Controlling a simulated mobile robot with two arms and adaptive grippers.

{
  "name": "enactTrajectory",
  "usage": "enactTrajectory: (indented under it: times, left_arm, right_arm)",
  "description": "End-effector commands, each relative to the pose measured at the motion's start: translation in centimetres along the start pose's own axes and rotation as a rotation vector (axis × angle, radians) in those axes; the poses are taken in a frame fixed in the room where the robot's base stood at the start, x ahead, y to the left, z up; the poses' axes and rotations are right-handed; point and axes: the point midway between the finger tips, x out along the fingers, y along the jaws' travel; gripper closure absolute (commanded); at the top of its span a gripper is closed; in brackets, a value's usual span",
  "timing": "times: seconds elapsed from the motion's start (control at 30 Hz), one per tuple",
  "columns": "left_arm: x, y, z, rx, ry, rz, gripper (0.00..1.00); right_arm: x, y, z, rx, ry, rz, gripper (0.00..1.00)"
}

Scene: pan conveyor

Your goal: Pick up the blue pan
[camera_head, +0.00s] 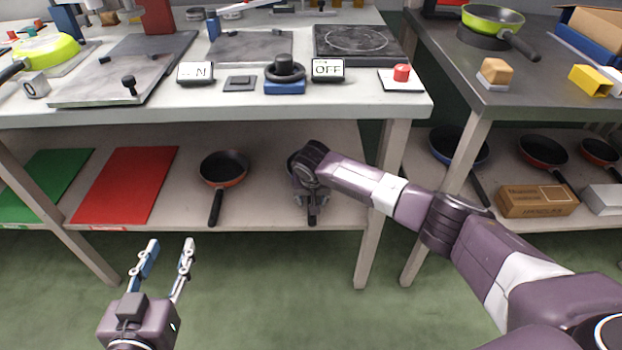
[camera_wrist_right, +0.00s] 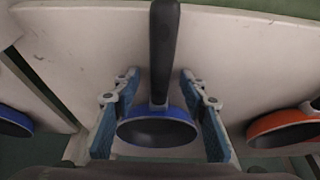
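The blue pan (camera_wrist_right: 150,132) lies on the lower shelf in the right wrist view, its dark handle (camera_wrist_right: 163,50) pointing to the top of the picture. My right gripper (camera_wrist_right: 159,78) is open, with one finger on each side of the handle and no visible grip on it. In the head view my right gripper (camera_head: 312,200) is over the lower shelf and mostly hides this pan. My left gripper (camera_head: 171,243) is open and empty, above the floor in front of the shelf. Another blue pan (camera_head: 444,143) is on the right table's lower shelf.
An orange pan (camera_head: 222,170) lies left of my right gripper, beside a red board (camera_head: 125,185) and a green board (camera_head: 48,183). The table's leg (camera_head: 384,200) stands close to my right arm. The tabletop (camera_head: 330,101) overhangs the lower shelf.

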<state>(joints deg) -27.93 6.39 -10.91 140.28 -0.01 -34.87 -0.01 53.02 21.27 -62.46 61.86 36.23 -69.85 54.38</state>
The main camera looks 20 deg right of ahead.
Motion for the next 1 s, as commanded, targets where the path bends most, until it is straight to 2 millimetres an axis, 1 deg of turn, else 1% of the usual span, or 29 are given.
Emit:
enactTrajectory:
  times: [0.53, 0.57, 0.9, 1.0]
  left_arm:
    - [-0.15, -0.09, 0.85, -0.001, -0.037, -0.002, 0.6]
    - [-0.15, -0.1, 0.9, -0.001, -0.038, -0.002, 0.6]
    - [-0.17, -0.12, 0.93, -0.001, -0.039, -0.003, 0.6]
    - [-0.17, -0.12, 0.92, -0.001, -0.038, -0.003, 0.6]
  right_arm:
    - [0.13, -0.02, 0.08, 0.0, -0.001, 0.0, 0.6]
    - [0.14, -0.02, 0.07, 0.0, 0.0, 0.0, 0.63]
    - [0.18, 0.0, 0.14, 0.0, -0.001, 0.0, 1.0]
    - [0.18, 0.01, 0.15, 0.0, -0.002, 0.0, 1.0]
